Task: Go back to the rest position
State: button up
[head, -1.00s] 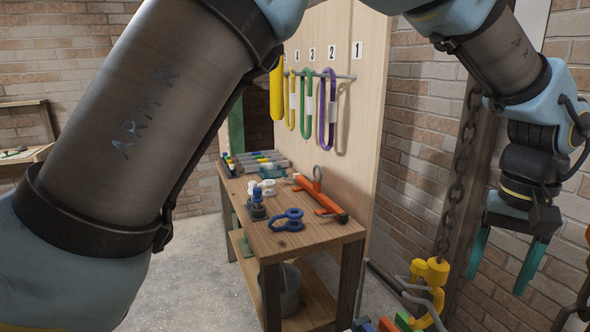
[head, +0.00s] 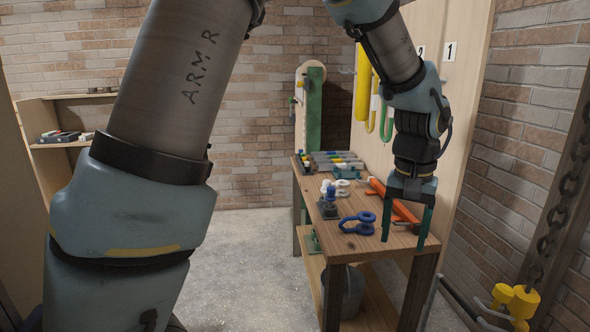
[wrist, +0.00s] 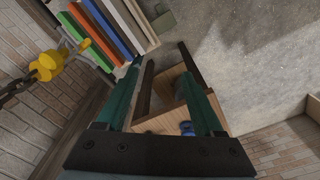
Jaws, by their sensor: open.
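My gripper (head: 404,238) hangs fingers-down in front of the near right end of the wooden workbench (head: 345,250) in the head view. Its two green fingers are apart with nothing between them. In the wrist view my gripper (wrist: 165,95) is also open and empty, with floor and part of the bench (wrist: 165,120) beyond it. My arm spans the left and upper part of the head view and covers some of the wall and slings.
The bench holds a blue shackle (head: 358,223), an orange tool (head: 392,203) and several small parts. A chain (head: 562,205) with a yellow hook (head: 515,300) hangs at right. Coloured bars (wrist: 100,30) stand at upper left in the wrist view. Floor (head: 245,265) left of the bench is clear.

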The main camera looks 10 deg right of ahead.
jog(key=w+a+f+n, duration=0.1)
jog(key=w+a, duration=0.3)
jog(key=a, duration=0.9)
jog(key=w+a+f+n+t, duration=0.1)
jog(key=w+a+n, duration=0.2)
jog(key=a, duration=1.1)
jog(key=shift+w+n, duration=0.4)
jog(key=shift+w, duration=0.6)
jog(key=s+a, duration=0.1)
jog(key=a, duration=0.2)
jog(key=a+n, duration=0.1)
jog(key=a, duration=0.2)
jog(key=s+a+f+n, duration=0.1)
jog(key=a, duration=0.2)
jog(key=shift+s+a+f, duration=0.1)
jog(key=shift+s+a, duration=0.2)
